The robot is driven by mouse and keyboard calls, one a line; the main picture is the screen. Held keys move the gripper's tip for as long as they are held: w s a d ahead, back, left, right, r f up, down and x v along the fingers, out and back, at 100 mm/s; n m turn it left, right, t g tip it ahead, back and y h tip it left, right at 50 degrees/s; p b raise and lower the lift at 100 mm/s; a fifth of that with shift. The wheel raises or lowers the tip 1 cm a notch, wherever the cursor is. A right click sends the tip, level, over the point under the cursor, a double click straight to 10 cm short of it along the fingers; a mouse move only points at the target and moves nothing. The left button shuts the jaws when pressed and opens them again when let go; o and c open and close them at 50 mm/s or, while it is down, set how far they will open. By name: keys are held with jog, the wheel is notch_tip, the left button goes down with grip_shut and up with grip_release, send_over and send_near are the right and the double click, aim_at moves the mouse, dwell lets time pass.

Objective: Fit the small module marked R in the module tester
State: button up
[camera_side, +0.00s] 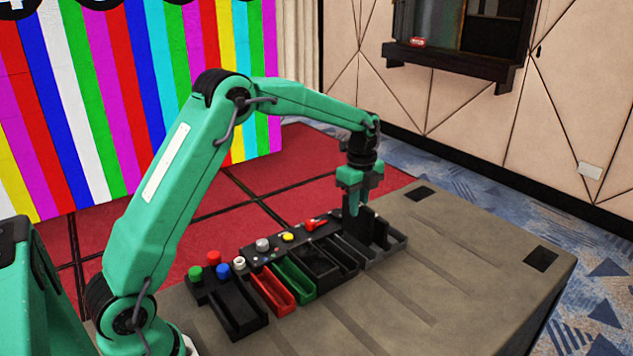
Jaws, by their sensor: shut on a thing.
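My gripper (353,208) points straight down at the far right end of a row of trays. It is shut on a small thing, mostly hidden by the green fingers. I cannot make out its shape or any R mark. The fingertips are close to a dark upright piece (379,230) in a grey open tray (392,252). I cannot tell whether they touch it. No label shows which unit is the module tester.
Left of the grey tray stand black bays (322,264), a green tray (296,284), a red tray (274,296) and a black tray (238,312). Behind them are coloured knobs and a red lever (316,224). The grey-brown table (450,270) is clear at the front and right.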

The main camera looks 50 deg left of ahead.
jog(key=s+r, duration=0.5)
jog(key=s, duration=0.1)
jog(key=shift+s, duration=0.25)
jog(key=shift+f, duration=0.15)
jog(key=shift+f, duration=2.8)
jog(key=shift+f, duration=2.2)
dwell(2.0)
